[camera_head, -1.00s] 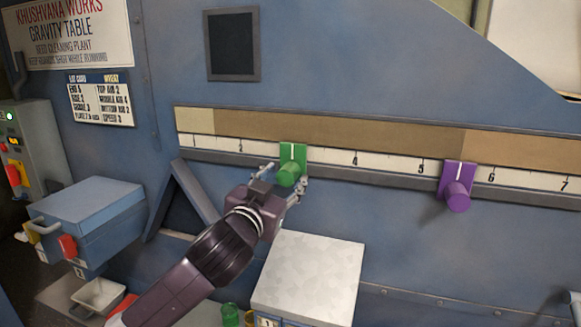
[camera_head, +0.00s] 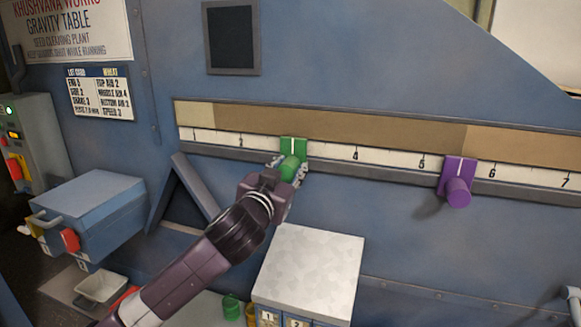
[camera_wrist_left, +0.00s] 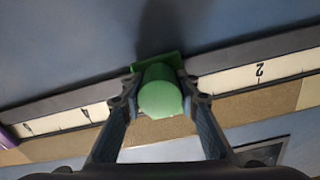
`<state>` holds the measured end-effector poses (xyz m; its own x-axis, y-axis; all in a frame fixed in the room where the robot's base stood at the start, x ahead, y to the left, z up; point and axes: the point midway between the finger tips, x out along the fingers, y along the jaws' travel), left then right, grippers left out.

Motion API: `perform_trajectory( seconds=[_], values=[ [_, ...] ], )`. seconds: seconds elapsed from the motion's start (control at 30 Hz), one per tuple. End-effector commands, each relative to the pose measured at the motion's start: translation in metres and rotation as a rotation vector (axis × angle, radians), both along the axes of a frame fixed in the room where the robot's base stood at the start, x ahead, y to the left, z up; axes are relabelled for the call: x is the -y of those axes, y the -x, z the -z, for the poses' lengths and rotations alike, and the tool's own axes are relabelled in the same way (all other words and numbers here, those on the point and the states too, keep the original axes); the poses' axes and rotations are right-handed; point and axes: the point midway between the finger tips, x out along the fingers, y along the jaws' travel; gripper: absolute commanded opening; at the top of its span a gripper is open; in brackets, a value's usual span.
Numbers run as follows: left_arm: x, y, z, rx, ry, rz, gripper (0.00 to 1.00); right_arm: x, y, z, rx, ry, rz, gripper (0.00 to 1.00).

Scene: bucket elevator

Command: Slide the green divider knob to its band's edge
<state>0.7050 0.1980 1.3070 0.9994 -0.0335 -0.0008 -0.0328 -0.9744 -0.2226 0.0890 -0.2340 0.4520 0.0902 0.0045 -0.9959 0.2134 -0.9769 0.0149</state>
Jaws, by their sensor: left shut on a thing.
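The green divider knob (camera_head: 289,166) sits on its green plate (camera_head: 293,148) on the numbered scale, between the 2 and the 4. My left gripper (camera_head: 287,171) is shut on the knob, with one finger on each side. In the left wrist view the knob (camera_wrist_left: 160,95) shows end-on between the fingertips (camera_wrist_left: 160,98). The scale strip (camera_head: 325,152) runs along the machine's blue face. Above it a band shows a pale part at the far left, a darker brown middle (camera_head: 350,131) and a lighter tan part (camera_head: 520,149) at right. My right gripper is not in view.
A purple knob (camera_head: 458,191) sits on the same scale between 5 and 6. A box with a pale top (camera_head: 315,262) stands below the scale. A blue box (camera_head: 90,207) with a red latch is at left. A triangular bracket (camera_head: 185,200) is left of my arm.

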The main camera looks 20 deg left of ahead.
Motion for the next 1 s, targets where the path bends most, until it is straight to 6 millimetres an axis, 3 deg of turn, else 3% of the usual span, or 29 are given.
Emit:
perform_trajectory(
  seconds=[0.3, 0.47, 0.67, 1.0],
  values=[
    [-0.001, 0.000, 0.000, 0.000, 0.000, 0.000, 0.00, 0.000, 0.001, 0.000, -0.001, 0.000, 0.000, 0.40],
    [-0.015, 0.000, 0.000, 0.000, -0.001, -0.003, 0.00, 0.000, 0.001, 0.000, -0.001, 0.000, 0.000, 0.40],
    [-0.060, -0.002, 0.001, -0.002, -0.002, -0.007, 0.00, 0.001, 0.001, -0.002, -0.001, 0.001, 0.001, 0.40],
    [-0.155, -0.005, -0.001, -0.002, -0.004, -0.008, 0.00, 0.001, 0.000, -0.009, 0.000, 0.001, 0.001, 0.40]
  ],
)
